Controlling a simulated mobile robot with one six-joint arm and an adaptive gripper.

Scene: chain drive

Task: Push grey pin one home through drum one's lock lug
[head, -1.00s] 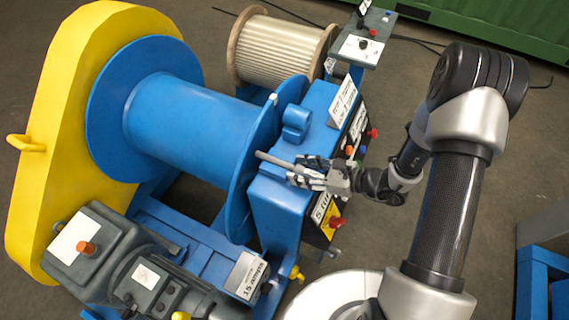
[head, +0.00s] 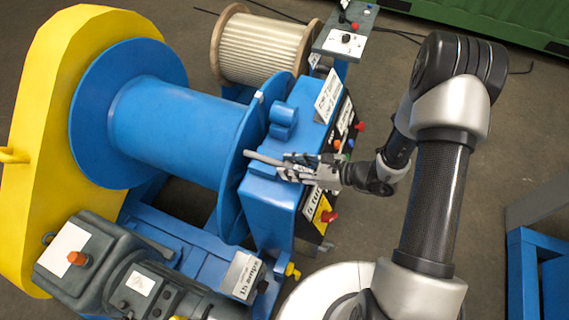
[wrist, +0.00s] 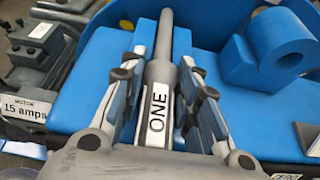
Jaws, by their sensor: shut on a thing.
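Grey pin one (wrist: 164,42), with a white "ONE" label, is held lengthwise between the fingers of my gripper (wrist: 160,75) in the wrist view. In the head view the pin (head: 262,158) points left from my gripper (head: 291,167), its tip by the near flange of the blue drum (head: 172,130). My gripper is shut on the pin above the blue housing. A blue lug with a round bore (wrist: 268,48) stands to the right of the pin in the wrist view, apart from it; it also shows in the head view (head: 283,118). I cannot tell whether the pin tip touches the flange.
The blue housing (head: 270,200) carries labels and coloured knobs on its right side. A grey motor unit (head: 85,255) stands at lower left. A yellow guard (head: 40,130) is behind the drum. A rope spool (head: 262,48) and a control box (head: 345,42) are at the back.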

